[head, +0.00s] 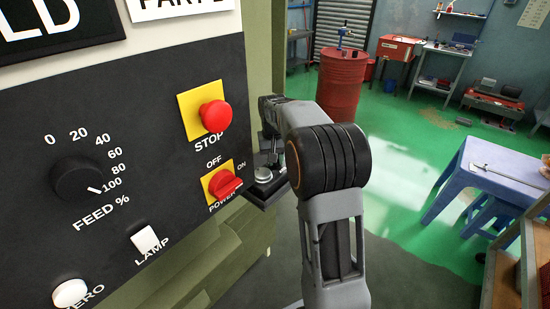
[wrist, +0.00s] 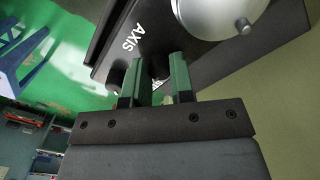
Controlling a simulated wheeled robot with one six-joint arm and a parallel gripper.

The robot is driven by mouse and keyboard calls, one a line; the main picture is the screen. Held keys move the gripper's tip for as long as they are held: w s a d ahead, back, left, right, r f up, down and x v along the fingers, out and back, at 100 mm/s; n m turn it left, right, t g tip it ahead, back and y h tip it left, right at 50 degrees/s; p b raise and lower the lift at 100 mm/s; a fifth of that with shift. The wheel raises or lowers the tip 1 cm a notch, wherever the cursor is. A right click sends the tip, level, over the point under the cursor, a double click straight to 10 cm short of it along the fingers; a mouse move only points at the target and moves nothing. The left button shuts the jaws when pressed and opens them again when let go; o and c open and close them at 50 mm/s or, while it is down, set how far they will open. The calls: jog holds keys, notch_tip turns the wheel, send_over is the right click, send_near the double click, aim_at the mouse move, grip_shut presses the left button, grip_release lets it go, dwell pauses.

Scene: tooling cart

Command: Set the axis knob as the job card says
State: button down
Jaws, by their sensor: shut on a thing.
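My gripper (wrist: 157,75) shows in the wrist view with two dark green fingers. They are shut on the dark axis knob (wrist: 157,68), which sits beside the white AXIS label (wrist: 130,39) on a dark box. The fingers hide much of the knob, and its pointer and setting cannot be read. In the head view my arm hides the gripper and the knob; part of the dark box (head: 262,192) shows at the panel's right edge. A white sign (head: 180,4) and a black sign (head: 60,28) are cut off at the top; I cannot tell whether either is the job card.
A silver round part (wrist: 222,12) with a small stud is close to my fingers. The dark panel (head: 120,180) carries a FEED knob (head: 77,180), red STOP button (head: 215,116), red POWER switch (head: 225,184) and LAMP switch (head: 145,240). Green floor lies right.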

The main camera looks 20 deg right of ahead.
jog(key=shift+m, duration=0.5)
jog(key=c, duration=1)
grip_release()
jog(key=shift+r, duration=0.1)
jog(key=r, duration=1.3)
jog(key=shift+a+r, duration=0.25)
jog(key=shift+r, duration=0.05)
